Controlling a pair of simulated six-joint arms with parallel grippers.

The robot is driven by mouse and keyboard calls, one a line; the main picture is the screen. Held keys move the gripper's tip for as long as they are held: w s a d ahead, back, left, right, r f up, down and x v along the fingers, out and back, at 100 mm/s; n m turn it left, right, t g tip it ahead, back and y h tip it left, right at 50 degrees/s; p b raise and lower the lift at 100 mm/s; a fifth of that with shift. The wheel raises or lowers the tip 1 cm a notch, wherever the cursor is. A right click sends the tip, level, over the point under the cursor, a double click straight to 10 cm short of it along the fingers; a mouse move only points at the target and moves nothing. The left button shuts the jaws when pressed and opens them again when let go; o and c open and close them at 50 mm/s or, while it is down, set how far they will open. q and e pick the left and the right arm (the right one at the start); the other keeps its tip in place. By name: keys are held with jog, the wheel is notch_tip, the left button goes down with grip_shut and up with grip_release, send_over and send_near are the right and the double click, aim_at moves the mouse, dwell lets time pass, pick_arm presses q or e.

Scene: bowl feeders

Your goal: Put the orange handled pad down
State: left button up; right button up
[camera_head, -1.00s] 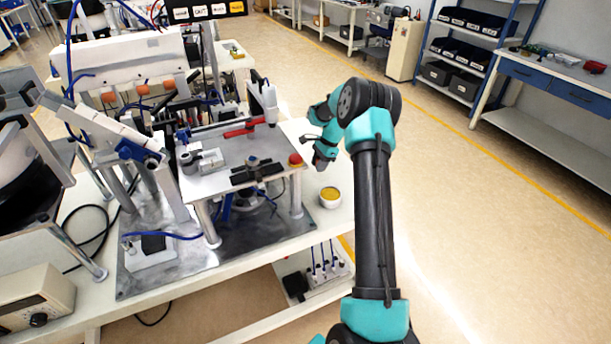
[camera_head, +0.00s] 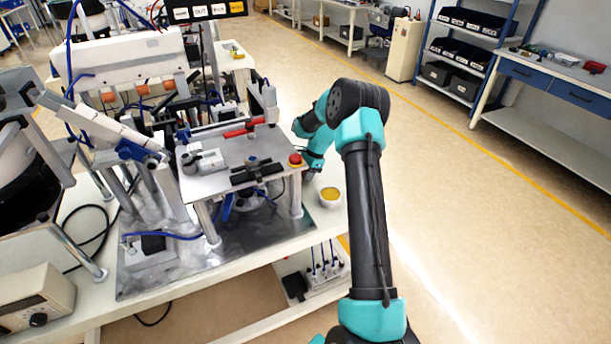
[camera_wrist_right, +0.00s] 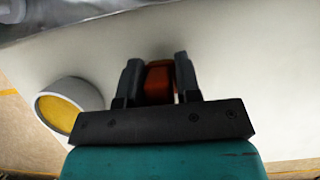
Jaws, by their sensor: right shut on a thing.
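My right gripper (camera_wrist_right: 158,85) is shut on the orange pad handle (camera_wrist_right: 158,82) in the right wrist view. Only a small orange-red block shows between the two dark fingers; the rest of the pad is hidden. The pale table top (camera_wrist_right: 230,60) lies below the fingers, and I cannot tell whether the pad touches it. In the head view my right gripper (camera_head: 311,174) is low over the right end of the white bench (camera_head: 325,225), beside the machine plate, and the pad is hidden there. My left gripper is not in view.
The raised metal plate (camera_head: 215,170) with a red button (camera_head: 295,160) is just left. The bench's right edge is near.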

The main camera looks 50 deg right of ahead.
jog(key=shift+f, duration=0.2)
jog(key=shift+f, duration=0.15)
jog(key=o, duration=0.9)
jog(key=shift+c, duration=0.2)
jog(key=v, duration=1.2)
